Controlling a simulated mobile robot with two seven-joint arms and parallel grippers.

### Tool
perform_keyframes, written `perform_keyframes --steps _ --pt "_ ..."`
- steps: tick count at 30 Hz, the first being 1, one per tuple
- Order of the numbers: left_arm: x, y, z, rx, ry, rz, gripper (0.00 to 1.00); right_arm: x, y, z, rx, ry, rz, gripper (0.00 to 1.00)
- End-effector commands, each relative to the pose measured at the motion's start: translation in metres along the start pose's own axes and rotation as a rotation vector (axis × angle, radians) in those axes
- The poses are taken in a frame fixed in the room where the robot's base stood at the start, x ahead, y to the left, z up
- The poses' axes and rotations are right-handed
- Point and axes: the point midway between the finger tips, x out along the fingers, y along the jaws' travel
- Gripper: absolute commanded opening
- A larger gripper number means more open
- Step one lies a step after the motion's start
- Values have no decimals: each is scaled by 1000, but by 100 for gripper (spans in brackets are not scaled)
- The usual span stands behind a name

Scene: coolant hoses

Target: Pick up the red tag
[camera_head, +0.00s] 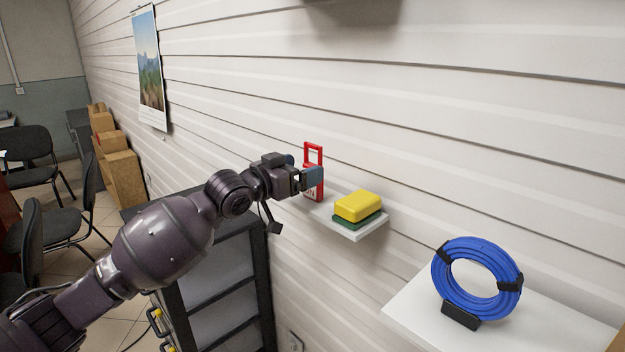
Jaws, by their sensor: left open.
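The red tag (313,154) stands upright on a small white wall shelf (357,235), with an open loop at its top and pale lettering low on its face. My left gripper (303,172) is at the tag, its fingers open. One blue-grey fingertip covers part of the tag's middle. I cannot tell whether the fingers touch it. My right gripper is not in view.
A yellow sponge (358,205) with a green base lies on the same shelf, right of the tag. A blue coiled hose (462,287) stands on a larger white shelf (415,305) at lower right. A dark cabinet (262,290) stands below. Chairs (30,150) and boxes (122,178) are at far left.

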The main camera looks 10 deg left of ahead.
Motion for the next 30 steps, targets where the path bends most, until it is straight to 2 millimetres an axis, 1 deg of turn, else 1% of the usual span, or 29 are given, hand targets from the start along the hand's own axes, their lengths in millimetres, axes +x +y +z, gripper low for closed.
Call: perform_keyframes --steps 5,10,12,15,23,24,25,30 --pt "12 2 1 -1 0 1 85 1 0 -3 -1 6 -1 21" --pt "36 7 2 -2 1 1 85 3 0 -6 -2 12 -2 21" --pt "44 6 3 0 1 0 85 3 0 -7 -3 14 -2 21" --pt "52 6 3 0 0 0 85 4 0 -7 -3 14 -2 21" --pt "54 6 3 0 0 0 85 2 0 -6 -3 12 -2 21" --pt "54 6 3 0 0 0 84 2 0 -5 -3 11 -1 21" --pt "54 6 3 0 0 0 79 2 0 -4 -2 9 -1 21" --pt "54 6 3 0 0 0 53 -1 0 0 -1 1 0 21"
